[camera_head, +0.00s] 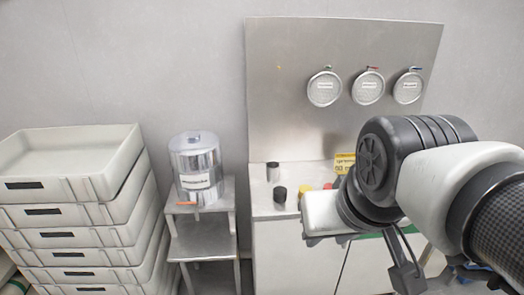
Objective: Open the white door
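The white cabinet front (290,262) is below the steel counter, in the lower middle of the head view. A dark upright seam divides it from another white panel (368,268) on the right. Both panels look closed, and no handle can be made out. My arm comes in from the right and hides part of the counter and the right panel. The white end of my gripper (322,214) is in front of the counter, above the seam. Its fingers cannot be made out, so its opening and any contact are unclear.
Stacked grey crates (75,225) fill the left. A steel canister (196,168) stands on a small metal rack (205,240) beside the cabinet. Dark cups (280,195) and a yellow sign (344,163) are on the counter. Round lidded dispensers (367,88) are on the steel back panel (290,110).

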